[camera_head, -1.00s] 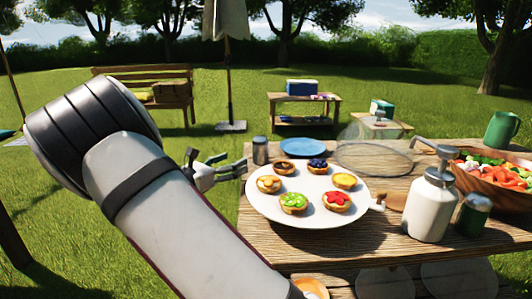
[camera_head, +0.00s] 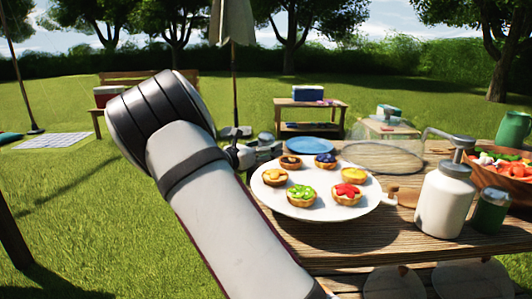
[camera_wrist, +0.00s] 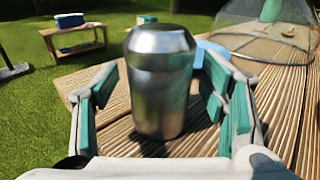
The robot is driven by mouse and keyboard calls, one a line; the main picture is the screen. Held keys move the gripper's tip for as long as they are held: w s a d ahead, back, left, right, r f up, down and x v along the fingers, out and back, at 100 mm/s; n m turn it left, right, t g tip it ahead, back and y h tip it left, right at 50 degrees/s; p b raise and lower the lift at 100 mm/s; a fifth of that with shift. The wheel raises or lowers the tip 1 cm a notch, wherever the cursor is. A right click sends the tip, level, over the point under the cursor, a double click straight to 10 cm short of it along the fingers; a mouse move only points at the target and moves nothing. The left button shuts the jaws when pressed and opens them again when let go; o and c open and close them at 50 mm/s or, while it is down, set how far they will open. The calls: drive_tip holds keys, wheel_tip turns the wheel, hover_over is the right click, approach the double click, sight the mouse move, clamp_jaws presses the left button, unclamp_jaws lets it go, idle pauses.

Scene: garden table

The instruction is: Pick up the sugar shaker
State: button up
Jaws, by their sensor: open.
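The sugar shaker, a plain silver metal cylinder with a narrower rounded top, stands upright on the wooden table's left edge. In the wrist view the shaker (camera_wrist: 160,85) is large and close, between the two green-padded fingers of my gripper (camera_wrist: 160,105). The fingers are open, with a visible gap on each side of it. In the head view my gripper (camera_head: 262,150) is at the table's left edge, and the shaker (camera_head: 265,138) is partly hidden by the fingers.
A white plate (camera_head: 315,207) of several tarts is just right of my gripper. A blue plate (camera_head: 310,144) and a mesh dome (camera_head: 385,156) lie behind it. A white pump bottle (camera_head: 445,200), a green jar (camera_head: 489,212) and a salad bowl (camera_head: 505,180) stand right.

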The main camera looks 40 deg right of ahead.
drive_tip(key=shift+d, duration=0.1)
drive_tip(key=c, duration=1.4)
drive_tip(key=shift+o, duration=0.2)
drive_tip(key=shift+r, duration=0.1)
